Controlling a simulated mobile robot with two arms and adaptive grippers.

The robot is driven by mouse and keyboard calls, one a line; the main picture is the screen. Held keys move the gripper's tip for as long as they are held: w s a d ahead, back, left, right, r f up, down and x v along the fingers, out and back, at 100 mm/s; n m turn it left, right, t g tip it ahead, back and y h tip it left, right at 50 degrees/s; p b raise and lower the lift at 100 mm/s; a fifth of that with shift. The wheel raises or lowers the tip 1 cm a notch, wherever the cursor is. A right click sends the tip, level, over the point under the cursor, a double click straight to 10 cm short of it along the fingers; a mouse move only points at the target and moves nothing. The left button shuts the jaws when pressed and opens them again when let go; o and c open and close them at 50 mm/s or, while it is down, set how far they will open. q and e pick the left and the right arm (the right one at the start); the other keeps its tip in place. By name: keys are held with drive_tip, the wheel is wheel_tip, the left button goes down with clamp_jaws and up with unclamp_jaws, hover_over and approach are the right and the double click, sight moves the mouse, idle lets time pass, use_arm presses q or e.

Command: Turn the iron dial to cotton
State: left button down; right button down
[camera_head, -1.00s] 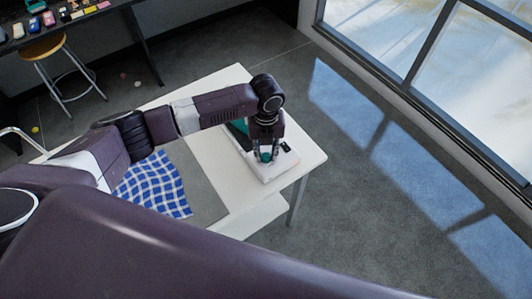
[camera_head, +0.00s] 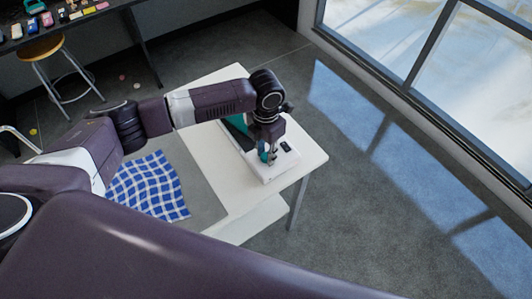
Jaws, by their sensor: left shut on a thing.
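The iron station (camera_head: 265,175) is a white base with a teal part (camera_head: 237,125), at the right end of the white table (camera_head: 308,157). A small dark panel (camera_head: 285,147) shows on its right side. My left gripper (camera_head: 269,158) points down at the base. It is shut on the small teal dial (camera_head: 263,155), which shows between and beside the fingers. The fingers hide most of the dial, so its setting cannot be read. My left arm hides part of the iron. My right gripper is not in view.
A blue and white checked cloth (camera_head: 150,187) lies on a grey mat (camera_head: 205,205) left of the iron. A stool (camera_head: 40,48) and a dark bench with small items stand at the upper left. Floor is clear to the right, below the windows.

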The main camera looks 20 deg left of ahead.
use_arm(q)
drive_tip(key=shift+m, duration=0.7)
drive_tip(key=c, duration=1.6)
unclamp_jaws()
drive_tip(key=shift+r, duration=0.1)
wheel_tip(320, 180, up, 12)
